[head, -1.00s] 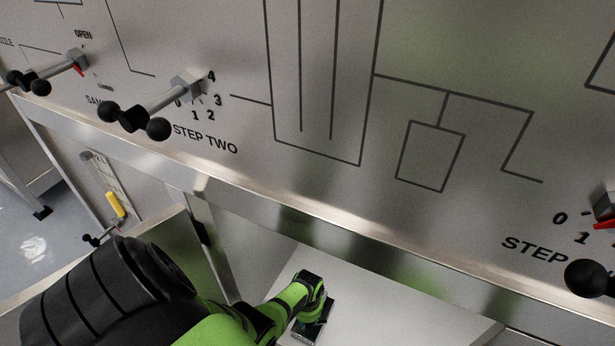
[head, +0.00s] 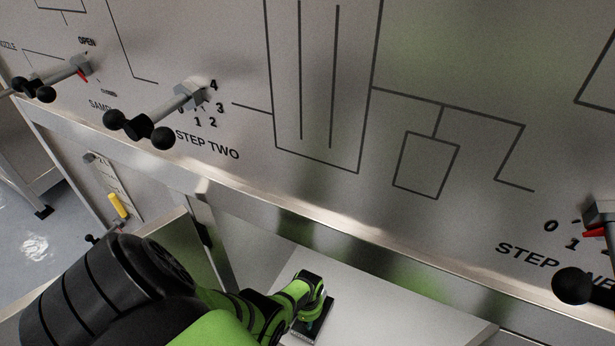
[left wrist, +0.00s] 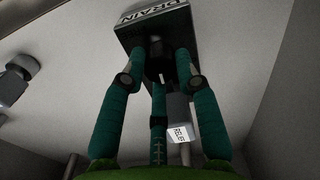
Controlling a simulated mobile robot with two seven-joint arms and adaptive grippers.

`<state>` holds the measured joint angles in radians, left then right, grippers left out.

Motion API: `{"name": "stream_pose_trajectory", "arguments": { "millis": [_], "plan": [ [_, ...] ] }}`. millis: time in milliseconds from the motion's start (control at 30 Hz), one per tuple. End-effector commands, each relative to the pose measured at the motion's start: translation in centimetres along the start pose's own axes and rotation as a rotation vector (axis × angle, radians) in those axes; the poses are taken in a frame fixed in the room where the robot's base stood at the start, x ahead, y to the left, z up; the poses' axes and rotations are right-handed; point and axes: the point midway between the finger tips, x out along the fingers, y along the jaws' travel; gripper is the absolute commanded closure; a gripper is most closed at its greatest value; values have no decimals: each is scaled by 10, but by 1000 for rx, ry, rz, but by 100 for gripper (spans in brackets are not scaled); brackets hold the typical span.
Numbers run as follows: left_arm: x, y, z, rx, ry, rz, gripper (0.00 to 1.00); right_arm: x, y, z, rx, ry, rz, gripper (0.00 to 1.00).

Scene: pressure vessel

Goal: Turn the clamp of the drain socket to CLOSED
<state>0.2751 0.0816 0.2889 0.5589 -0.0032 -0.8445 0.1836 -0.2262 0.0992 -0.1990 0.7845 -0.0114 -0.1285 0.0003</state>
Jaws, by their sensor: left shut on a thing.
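The drain socket (left wrist: 155,18) is a dark block labelled DRAIN at the top of the left wrist view. A black clamp part (left wrist: 157,62) sticks out of it toward me. My left gripper (left wrist: 152,60) has its teal fingers on either side of this part and is shut on it. In the head view my left gripper (head: 312,322) is low at the centre, over a dark block on the pale surface; the clamp is hidden there. I cannot read the clamp's position. My right gripper is in neither view.
The steel panel (head: 300,130) above carries the black-knobbed STEP TWO handle (head: 150,122) and others. The panel's lower edge (head: 330,238) overhangs the pale surface (head: 400,300).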

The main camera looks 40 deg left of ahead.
Motion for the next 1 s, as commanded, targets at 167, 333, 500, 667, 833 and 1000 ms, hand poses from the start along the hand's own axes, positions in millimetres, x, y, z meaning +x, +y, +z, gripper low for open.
{"name": "stream_pose_trajectory", "arguments": {
  "millis": [167,333,500,667,833,1000],
  "plan": [
    [2,-1,3,-65,-7,-2,100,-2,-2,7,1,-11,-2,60],
    [2,-1,3,-96,-7,-2,100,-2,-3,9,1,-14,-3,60],
    [2,-1,4,-106,-7,-2,100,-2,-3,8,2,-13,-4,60],
    [2,-1,4,-106,-8,-2,100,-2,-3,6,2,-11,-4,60],
    [2,-1,4,-105,-9,-2,48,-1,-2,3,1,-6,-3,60],
    [1,0,2,-104,-5,-1,44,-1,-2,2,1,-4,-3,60]
  ]
}}
